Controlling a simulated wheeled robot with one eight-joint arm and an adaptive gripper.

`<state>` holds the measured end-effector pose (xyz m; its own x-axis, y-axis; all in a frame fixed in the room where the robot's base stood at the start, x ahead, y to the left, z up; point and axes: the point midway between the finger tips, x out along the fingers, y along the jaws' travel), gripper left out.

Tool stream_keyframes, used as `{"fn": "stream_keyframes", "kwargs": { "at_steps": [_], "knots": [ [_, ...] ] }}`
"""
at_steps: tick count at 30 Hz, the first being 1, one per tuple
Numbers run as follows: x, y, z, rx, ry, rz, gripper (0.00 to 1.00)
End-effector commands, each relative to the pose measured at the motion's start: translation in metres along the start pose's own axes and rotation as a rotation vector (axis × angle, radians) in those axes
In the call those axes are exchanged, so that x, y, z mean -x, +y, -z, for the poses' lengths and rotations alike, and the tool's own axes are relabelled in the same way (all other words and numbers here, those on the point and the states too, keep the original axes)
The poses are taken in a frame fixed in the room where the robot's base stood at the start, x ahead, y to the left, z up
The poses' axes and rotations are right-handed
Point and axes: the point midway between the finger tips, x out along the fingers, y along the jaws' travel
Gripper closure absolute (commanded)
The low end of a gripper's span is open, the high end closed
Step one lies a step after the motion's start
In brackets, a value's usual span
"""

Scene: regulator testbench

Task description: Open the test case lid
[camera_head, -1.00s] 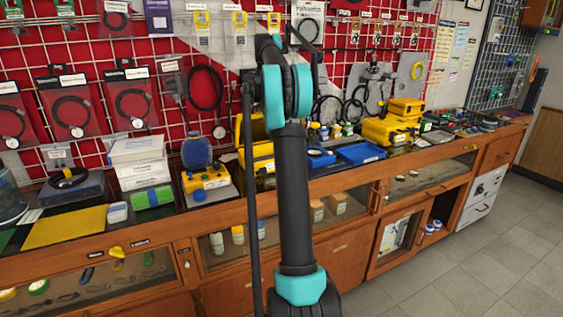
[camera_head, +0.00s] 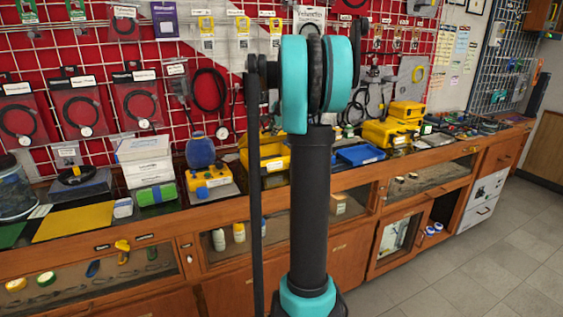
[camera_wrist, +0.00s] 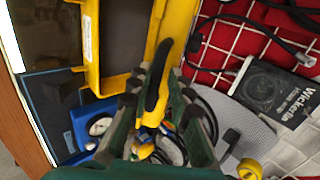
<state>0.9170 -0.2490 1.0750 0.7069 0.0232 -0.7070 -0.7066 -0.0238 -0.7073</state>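The yellow test case (camera_head: 268,160) sits on the workbench in the head view, partly hidden behind my arm. In the wrist view its yellow body wall (camera_wrist: 92,45) is at upper left. A yellow lid panel (camera_wrist: 178,22) stands apart from it, with a grey-blue gap between them, so the lid looks at least partly raised. My gripper (camera_wrist: 158,105) has its dark fingers spread on either side of a black-and-yellow part near the lid's end. I cannot tell whether they touch it. The fingertips are hidden in the head view.
A blue tray (camera_head: 360,155) and smaller yellow cases (camera_head: 390,131) stand right of the test case. A yellow device (camera_head: 208,180) is to its left. Behind is a red wall with a wire grid and hung cables; a packaged item (camera_wrist: 272,92) hangs close by.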

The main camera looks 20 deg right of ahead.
Motion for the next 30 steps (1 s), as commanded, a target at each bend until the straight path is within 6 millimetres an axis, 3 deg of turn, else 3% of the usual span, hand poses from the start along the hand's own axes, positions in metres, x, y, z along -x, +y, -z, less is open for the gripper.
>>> {"fn": "stream_keyframes", "kwargs": {
  "at_steps": [12,30],
  "knots": [
    [-0.014,0.043,0.000,-0.002,0.001,0.225,0.81],
    [-0.040,0.093,0.000,-0.001,-0.001,0.493,0.81]
  ]
}}
